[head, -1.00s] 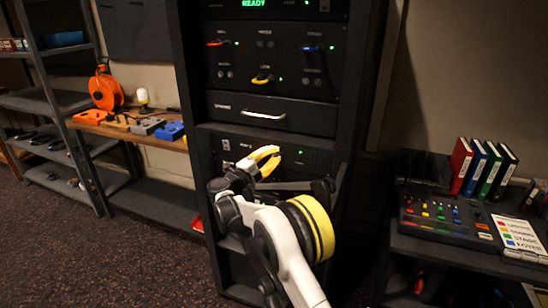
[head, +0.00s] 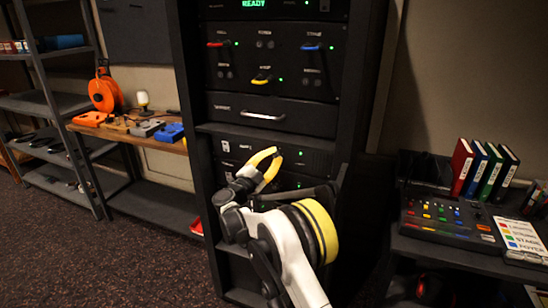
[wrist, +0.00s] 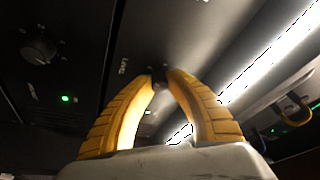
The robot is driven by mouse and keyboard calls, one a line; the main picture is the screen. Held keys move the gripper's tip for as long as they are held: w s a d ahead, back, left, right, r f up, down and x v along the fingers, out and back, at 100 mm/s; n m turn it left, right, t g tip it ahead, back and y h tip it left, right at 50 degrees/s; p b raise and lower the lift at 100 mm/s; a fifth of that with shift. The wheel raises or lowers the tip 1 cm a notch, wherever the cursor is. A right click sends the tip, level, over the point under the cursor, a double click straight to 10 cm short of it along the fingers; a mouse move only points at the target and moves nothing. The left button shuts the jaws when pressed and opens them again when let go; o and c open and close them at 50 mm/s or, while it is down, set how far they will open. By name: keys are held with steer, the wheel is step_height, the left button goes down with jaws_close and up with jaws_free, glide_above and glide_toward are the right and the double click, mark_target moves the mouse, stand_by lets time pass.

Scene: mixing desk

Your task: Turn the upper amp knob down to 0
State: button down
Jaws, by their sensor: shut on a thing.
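My gripper (head: 274,157) is at the front of the amp panel (head: 317,160) low in the rack. In the wrist view its two yellow fingers (wrist: 161,74) come together on a small dark knob, the upper amp knob (wrist: 160,77), with a label beside it. Only a bit of this knob shows between the fingertips; its pointer and setting are hidden. In the head view the knob cannot be made out behind the fingers. The lower amp knob (wrist: 40,50) shows free at the left of the wrist view, near a lit green light (wrist: 66,98).
Above the amps is a drawer with a pale bar handle (head: 263,116). Higher up, a panel carries red (head: 217,44), yellow (head: 262,80) and blue (head: 312,47) levers. A desk with a mixer (head: 445,220) stands at the right, a shelf bench (head: 95,130) at the left.

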steer(key=c, duration=1.2)
jaws_free()
steer(key=shift+c, duration=0.2)
steer(key=v, duration=1.2)
steer(key=shift+r, duration=0.1)
